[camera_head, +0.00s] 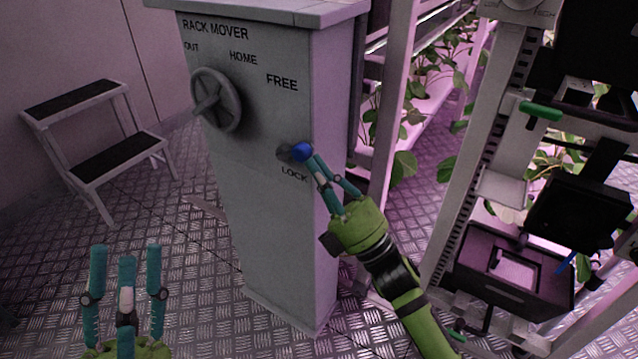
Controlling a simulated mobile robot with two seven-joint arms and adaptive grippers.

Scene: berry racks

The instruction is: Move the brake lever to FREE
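The brake lever's blue knob (302,152) sticks out from the front of the grey rack mover cabinet (262,220), just above the word LOCK. The word FREE (282,83) is printed higher up on the same face. My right gripper (325,170) is at the blue knob, with its teal fingertips beside or touching it. Its fingers look apart, but I cannot tell whether they grip the knob. Most of the lever's shaft is hidden behind the knob. My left gripper (125,258) is at the lower left, open and empty, its fingers pointing up, away from the cabinet.
A grey handwheel (216,99) is on the cabinet under the words OUT and HOME. A two-step stool (70,112) stands at the left. Plant racks (415,90) and black equipment (510,270) fill the right.

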